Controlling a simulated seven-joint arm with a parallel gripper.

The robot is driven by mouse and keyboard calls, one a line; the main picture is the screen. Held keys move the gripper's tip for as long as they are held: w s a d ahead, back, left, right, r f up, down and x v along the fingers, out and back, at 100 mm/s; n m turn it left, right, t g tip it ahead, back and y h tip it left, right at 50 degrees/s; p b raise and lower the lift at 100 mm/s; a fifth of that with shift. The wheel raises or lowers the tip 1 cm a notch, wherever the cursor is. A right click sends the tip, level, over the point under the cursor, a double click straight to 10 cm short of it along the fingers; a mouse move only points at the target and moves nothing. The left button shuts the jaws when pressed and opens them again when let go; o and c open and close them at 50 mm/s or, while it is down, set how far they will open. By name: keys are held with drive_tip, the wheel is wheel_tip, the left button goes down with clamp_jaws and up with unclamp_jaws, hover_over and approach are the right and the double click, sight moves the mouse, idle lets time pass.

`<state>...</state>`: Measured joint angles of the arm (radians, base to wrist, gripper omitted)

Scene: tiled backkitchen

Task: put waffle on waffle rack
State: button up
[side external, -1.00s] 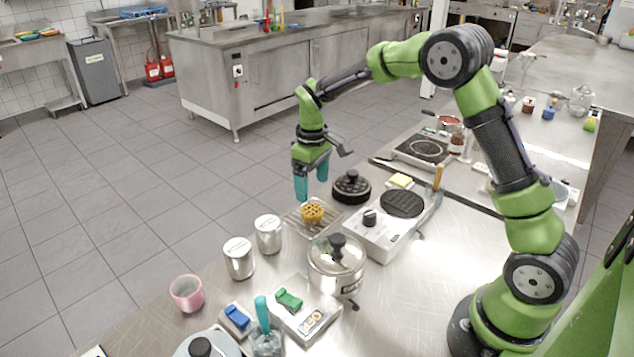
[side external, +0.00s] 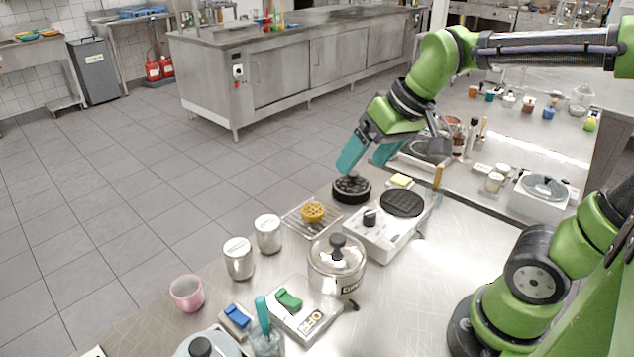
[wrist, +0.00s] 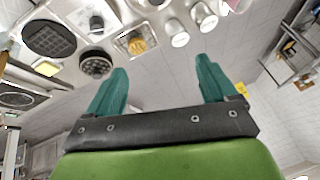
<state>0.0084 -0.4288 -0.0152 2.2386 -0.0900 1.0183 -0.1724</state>
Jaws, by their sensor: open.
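The golden waffle (side external: 312,212) rests on the wire waffle rack (side external: 296,222) near the counter's edge. The waffle (wrist: 137,45) and rack (wrist: 122,45) also show at the top of the wrist view. My gripper (side external: 366,160) is open and empty, with teal fingers apart. It is raised above and behind the round black waffle-iron lid (side external: 351,190), well away from the waffle. In the wrist view my gripper (wrist: 163,80) has nothing between its fingers.
The waffle iron base with a black round plate (side external: 402,204) stands right of the rack. A lidded steel pot (side external: 336,262), two steel canisters (side external: 239,260) and a pink cup (side external: 187,293) stand nearer the camera. A hotplate (side external: 428,147) lies behind.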

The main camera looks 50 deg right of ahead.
drive_tip(key=s+a+f+m+t, duration=0.1)
drive_tip(key=s, duration=0.5)
drive_tip(key=shift+f+m+t, duration=0.15)
drive_tip(key=shift+m+t, duration=0.15)
drive_tip(key=shift+t, duration=0.1)
